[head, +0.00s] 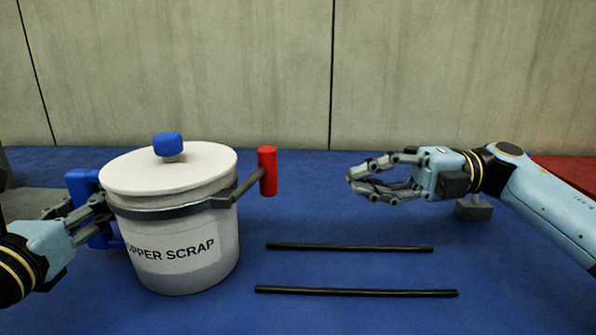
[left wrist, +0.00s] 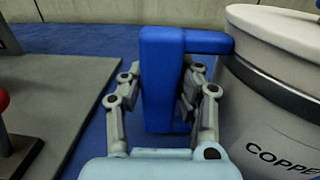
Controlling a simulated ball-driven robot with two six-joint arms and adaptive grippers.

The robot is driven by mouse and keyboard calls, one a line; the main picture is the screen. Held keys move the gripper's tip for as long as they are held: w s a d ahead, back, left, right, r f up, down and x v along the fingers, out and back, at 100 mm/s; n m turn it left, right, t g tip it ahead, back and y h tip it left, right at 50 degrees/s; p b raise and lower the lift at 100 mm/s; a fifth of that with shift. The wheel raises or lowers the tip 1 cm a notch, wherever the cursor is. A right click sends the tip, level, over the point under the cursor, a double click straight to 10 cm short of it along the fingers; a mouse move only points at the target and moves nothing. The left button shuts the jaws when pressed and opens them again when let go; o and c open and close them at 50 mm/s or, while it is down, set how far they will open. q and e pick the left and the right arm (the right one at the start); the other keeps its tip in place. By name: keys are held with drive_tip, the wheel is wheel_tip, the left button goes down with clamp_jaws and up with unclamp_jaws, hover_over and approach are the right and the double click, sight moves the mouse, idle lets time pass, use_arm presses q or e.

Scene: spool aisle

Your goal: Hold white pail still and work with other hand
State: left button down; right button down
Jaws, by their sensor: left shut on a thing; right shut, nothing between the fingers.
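The white pail (head: 182,269) stands upright on the blue surface, left of centre, with a "COPPER SCRAP" label; its first letters are partly cut off in the head view. Its white lid (head: 205,165) has a blue knob (head: 168,144) and sits on top. A grey clamp band (head: 165,213) runs round the rim to a lever with a red grip (head: 267,172) on the right. My left gripper (left wrist: 163,85) is shut on the pail's blue side handle (left wrist: 162,50). My right gripper (head: 352,183) is shut and empty, right of the red grip and apart from it.
Two thin black rods (head: 350,247) (head: 355,292) lie on the blue surface (head: 400,315) right of the pail. A small grey block (head: 474,210) is below my right wrist. A grey plate (left wrist: 62,90) lies left of the handle. A concrete wall (head: 260,70) stands behind.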

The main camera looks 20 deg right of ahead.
drive_tip(key=w+a, duration=0.1)
drive_tip(key=a, duration=0.1)
drive_tip(key=w+a, duration=0.1)
drive_tip(key=a, duration=0.2)
drive_tip(key=w+a, duration=0.1)
drive_tip(key=a, duration=0.2)
drive_tip(key=shift+w, duration=0.3)
drive_tip(key=shift+w+a, duration=0.3)
drive_tip(key=shift+w, duration=0.05)
drive_tip(key=shift+w+a, duration=0.6)
drive_tip(key=shift+w, duration=0.3)
use_arm(q)
drive_tip(key=shift+f, duration=0.1)
use_arm(e)
approach(266, 170)
drive_tip(key=s+d, duration=0.2)
drive_tip(key=d, duration=0.3)
drive_tip(key=shift+s+d, duration=0.3)
